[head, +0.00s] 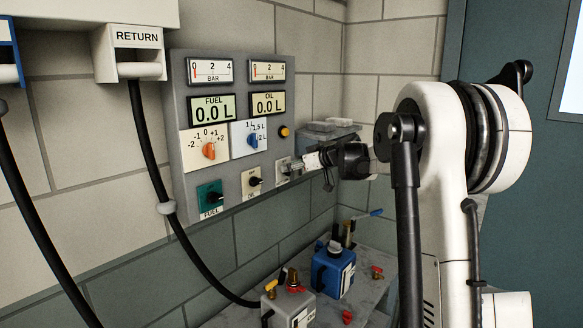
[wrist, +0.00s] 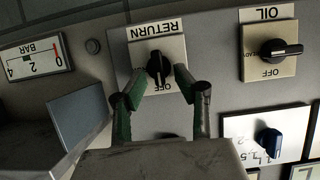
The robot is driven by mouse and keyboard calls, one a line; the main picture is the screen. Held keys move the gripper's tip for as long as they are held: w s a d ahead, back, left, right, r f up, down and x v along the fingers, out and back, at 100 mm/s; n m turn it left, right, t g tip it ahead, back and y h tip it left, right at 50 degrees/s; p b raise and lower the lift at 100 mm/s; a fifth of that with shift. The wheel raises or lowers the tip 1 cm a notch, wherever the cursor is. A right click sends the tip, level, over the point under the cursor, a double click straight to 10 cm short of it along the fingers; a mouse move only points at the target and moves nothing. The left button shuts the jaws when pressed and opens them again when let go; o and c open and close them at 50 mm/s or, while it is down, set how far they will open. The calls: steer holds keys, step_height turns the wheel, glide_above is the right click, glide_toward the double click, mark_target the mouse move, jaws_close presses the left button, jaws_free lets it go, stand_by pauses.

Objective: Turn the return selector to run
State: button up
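The return selector is a black knob (wrist: 158,68) on a pale plate marked RETURN and OFF, upside down in the wrist view. Its bar lies upright in that picture, in line with the OFF mark. My gripper (wrist: 158,82) is open, with one green-lined finger on each side of the knob's lower end. Gaps show between the fingertips and the knob, so it does not look gripped. In the head view my gripper (head: 305,163) is at the panel's lower right corner, partly covering the selector's plate (head: 283,172).
The oil selector (head: 254,181) and fuel selector (head: 209,197) sit left of it on the grey panel (head: 233,183). An orange knob (head: 209,150) and a blue knob (head: 253,140) are above. A blue tank (head: 328,272) stands on the bench below. Black hoses hang at left.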

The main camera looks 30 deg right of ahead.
steer(key=shift+c, duration=0.2)
jaws_close()
steer(key=shift+d, duration=0.1)
steer(key=shift+w+d+f+m+y+b, duration=0.1)
steer(key=shift+d+f+m+y+b, duration=0.2)
steer(key=shift+m+y+b, duration=1.45)
steer(key=shift+w+d+f+m+y+b, duration=0.25)
steer(key=shift+m+y+b, duration=0.4)
steer(key=shift+m, duration=2.05)
steer(key=shift+d+f+m+y+b, duration=0.3)
steer(key=shift+m+y+b, duration=0.95)
steer(key=shift+m, duration=1)
steer(key=shift+a, duration=0.15)
